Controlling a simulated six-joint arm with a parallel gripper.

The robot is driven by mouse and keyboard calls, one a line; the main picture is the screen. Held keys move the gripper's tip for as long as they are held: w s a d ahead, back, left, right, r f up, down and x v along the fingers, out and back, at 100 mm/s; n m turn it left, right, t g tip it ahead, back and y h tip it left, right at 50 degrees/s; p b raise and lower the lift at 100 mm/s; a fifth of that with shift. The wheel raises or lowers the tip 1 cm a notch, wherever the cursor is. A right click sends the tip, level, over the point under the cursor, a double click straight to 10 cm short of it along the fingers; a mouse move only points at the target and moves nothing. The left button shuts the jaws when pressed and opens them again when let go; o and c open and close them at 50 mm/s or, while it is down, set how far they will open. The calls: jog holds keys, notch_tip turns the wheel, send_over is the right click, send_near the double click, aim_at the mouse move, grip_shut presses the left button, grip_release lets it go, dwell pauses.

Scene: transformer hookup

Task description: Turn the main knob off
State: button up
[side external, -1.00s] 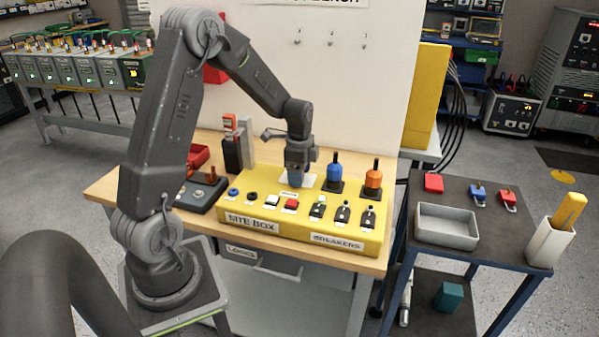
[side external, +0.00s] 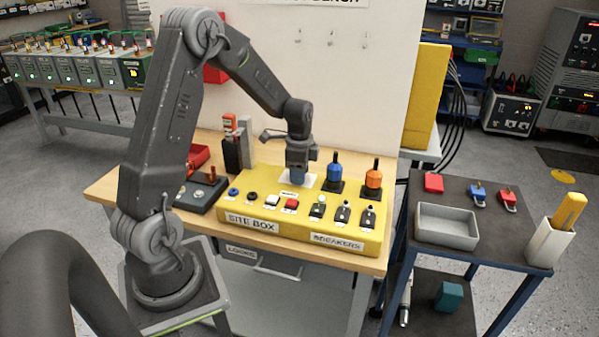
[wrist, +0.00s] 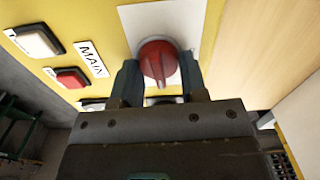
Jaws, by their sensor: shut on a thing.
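The main knob (wrist: 158,62) is a round red knob with a raised grip bar. It sits on a white plate (wrist: 203,22) beside a label reading MAIN (wrist: 91,59). My gripper (wrist: 160,78) is shut on the knob, with one finger on each side of it, in the wrist view. In the side external view my gripper (side external: 298,178) points down at the back of the yellow site box (side external: 236,212), over the white plate (side external: 312,181). There the knob is hidden behind my gripper.
On the site box stand a blue knob (side external: 335,172) and an orange knob (side external: 373,178) to the right of my gripper. A white button (side external: 272,200), a red button (side external: 291,203) and several breaker switches (side external: 342,214) lie in front. A grey tray (side external: 446,227) sits on the side cart.

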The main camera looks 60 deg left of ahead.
jog(key=n, duration=0.4)
jog(key=shift+a, duration=0.15)
jog(key=n, duration=0.4)
jog(key=shift+w+a+n, duration=0.1)
jog(key=shift+n, duration=0.3)
jog(key=n, duration=0.4)
jog(key=shift+a, duration=0.15)
jog(key=shift+a+n, duration=0.1)
jog(key=shift+n, duration=1.9)
jog(key=o, duration=0.9)
jog(key=shift+c, duration=0.2)
jog(key=shift+r, duration=0.1)
